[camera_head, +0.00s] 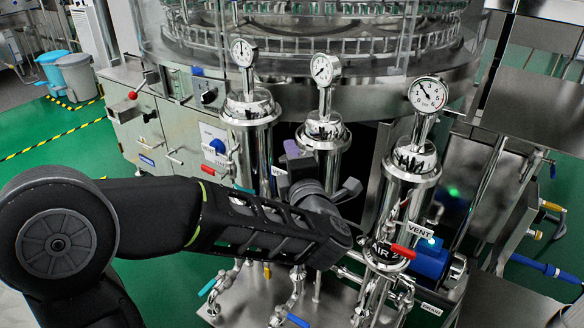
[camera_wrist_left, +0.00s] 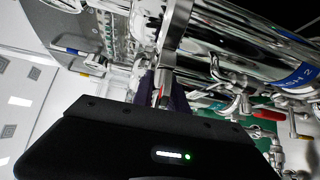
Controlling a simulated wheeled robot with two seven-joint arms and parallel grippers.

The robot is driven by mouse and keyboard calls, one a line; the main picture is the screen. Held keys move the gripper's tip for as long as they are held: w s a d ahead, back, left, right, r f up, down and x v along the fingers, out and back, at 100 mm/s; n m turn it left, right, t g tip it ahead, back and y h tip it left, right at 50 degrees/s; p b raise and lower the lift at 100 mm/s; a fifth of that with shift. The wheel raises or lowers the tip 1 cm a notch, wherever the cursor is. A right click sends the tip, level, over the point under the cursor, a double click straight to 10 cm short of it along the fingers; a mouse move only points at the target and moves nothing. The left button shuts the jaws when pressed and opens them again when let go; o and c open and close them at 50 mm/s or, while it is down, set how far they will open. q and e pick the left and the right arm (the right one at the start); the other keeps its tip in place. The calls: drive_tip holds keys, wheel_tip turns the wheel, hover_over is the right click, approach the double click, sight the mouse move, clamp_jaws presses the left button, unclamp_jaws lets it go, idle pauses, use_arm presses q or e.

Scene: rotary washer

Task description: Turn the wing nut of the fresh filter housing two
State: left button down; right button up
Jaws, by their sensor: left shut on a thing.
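The fresh filter housing two (camera_wrist_left: 240,45) is a shiny steel cylinder with a blue band ending in "SH 2" in the left wrist view. In the head view the middle housing (camera_head: 323,135), with a gauge on top, stands just behind my left gripper (camera_head: 293,158). The purple fingers of my left gripper also show in the left wrist view (camera_wrist_left: 163,92). They are shut on a small metal part at the housing's clamp, which I take as the wing nut. It is mostly hidden between the fingers. My right gripper is not in view.
A left housing (camera_head: 247,108) and a right housing (camera_head: 408,165) with gauges flank the middle one. Pipes and coloured valve handles crowd the base. The glass-walled rotary machine (camera_head: 340,60) stands behind.

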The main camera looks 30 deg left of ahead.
use_arm(q)
drive_tip(key=shift+d+m+t+b, duration=0.1)
drive_tip(key=shift+m+t+b, duration=0.2)
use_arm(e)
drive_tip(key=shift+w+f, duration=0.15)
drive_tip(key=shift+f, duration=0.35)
use_arm(q)
drive_tip(key=shift+r, duration=0.1)
drive_tip(key=c, duration=1.5)
unclamp_jaws()
drive_tip(key=shift+c, duration=0.2)
